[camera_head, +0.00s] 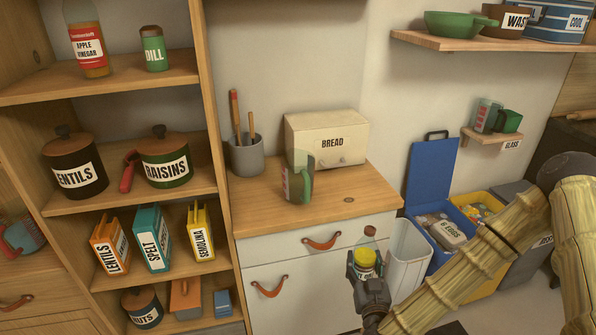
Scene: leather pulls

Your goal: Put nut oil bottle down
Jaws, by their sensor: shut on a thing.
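The nut oil bottle (365,258) has a yellow body and a clear, narrower upper part with a reddish cap. I take it to be the nut oil; its label is too small to read. My gripper (366,272) is shut on it and holds it roughly upright, in front of the white drawer cabinet and below the level of the wooden counter top. The gripper's fingers hide part of the bottle's lower body.
Shelves (140,190) with jars and boxes stand left. A white bin (408,250) and a blue bin (432,185) stand right.

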